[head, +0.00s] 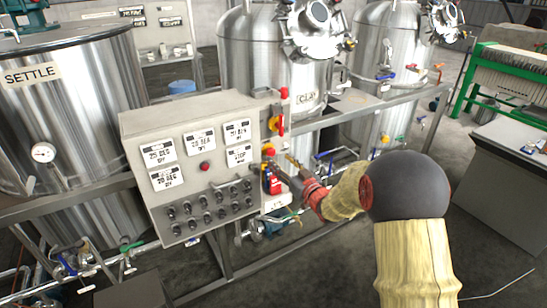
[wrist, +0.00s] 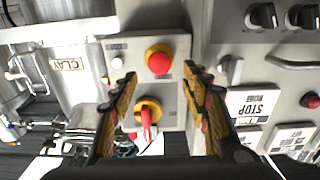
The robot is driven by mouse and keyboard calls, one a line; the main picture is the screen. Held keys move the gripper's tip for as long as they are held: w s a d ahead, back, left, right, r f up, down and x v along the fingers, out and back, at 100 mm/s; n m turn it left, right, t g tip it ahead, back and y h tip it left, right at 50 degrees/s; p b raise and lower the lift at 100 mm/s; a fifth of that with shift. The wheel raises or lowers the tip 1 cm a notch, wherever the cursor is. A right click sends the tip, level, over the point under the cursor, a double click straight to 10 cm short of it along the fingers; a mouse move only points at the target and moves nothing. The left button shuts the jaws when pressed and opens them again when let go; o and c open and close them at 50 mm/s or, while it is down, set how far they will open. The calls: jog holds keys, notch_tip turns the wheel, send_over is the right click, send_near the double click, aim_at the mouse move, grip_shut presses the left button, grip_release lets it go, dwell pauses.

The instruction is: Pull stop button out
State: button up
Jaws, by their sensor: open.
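The stop button is a red mushroom head on a yellow collar (wrist: 158,61), on a grey plate at the right side of the control box. In the head view the stop button (head: 268,150) shows just above and left of my gripper (head: 280,167). In the wrist view my gripper (wrist: 160,74) is open and empty, with one finger on each side of the button's plate. The button lies between and slightly beyond the fingertips, with no visible contact. I cannot tell the remaining distance or whether the button is pressed in.
A red handle on a yellow rotary switch (wrist: 147,110) sits beside the button. The grey control box (head: 140,130) carries white labels, a small red button (head: 205,166) and several black knobs (head: 190,207). Steel tanks (head: 255,55), pipes and a frame stand around it.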

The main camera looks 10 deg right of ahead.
aim_at(272, 153)
jog(key=shift+b+x, duration=0.6)
jog(key=shift+x, duration=2.05)
jog(key=c, duration=0.3)
grip_shut()
